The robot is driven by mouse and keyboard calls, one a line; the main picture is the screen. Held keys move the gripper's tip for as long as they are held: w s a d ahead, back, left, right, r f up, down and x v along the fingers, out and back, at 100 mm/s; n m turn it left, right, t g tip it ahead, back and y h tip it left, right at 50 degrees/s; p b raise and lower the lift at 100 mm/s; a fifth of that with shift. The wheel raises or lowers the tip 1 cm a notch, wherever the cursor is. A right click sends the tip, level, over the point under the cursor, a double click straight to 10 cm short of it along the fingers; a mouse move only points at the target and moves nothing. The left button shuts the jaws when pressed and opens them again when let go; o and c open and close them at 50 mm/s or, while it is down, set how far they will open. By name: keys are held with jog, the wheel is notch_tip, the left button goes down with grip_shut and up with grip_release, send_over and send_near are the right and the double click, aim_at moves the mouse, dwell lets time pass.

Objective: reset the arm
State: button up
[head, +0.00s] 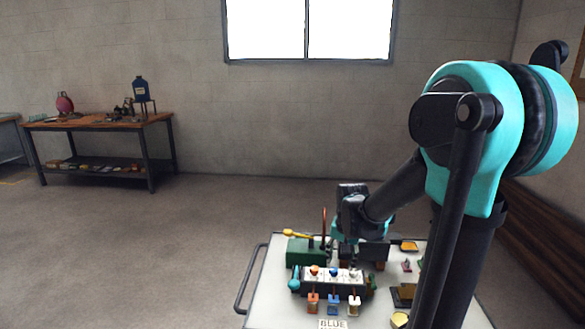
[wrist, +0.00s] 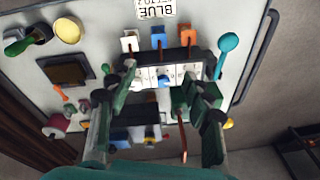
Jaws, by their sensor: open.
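My arm reaches from the right of the head view down over a white-topped cart (head: 262,303). No object shows held between the fingers. Whether the fingertips touch anything is unclear.
A card reading BLUE (head: 332,324) lies at the cart's near edge. The cart has a dark handle (head: 246,290) on its left. A yellow dish (wrist: 68,31) and dark tray (wrist: 68,70) sit on the cart. A workbench (head: 98,125) stands far left; the floor between is clear.

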jog(key=s+d+f+n+t, duration=0.1)
jog(key=s+d+f+n, duration=0.1)
jog(key=s, duration=0.5)
jog(key=s+d+f+n+t, duration=0.1)
jog(key=s+n, duration=0.1)
jog(key=s, duration=0.6)
jog(key=shift+s+d+f+n, duration=0.15)
jog(key=shift+d+f+n, duration=0.2)
jog(key=shift+n, duration=0.05)
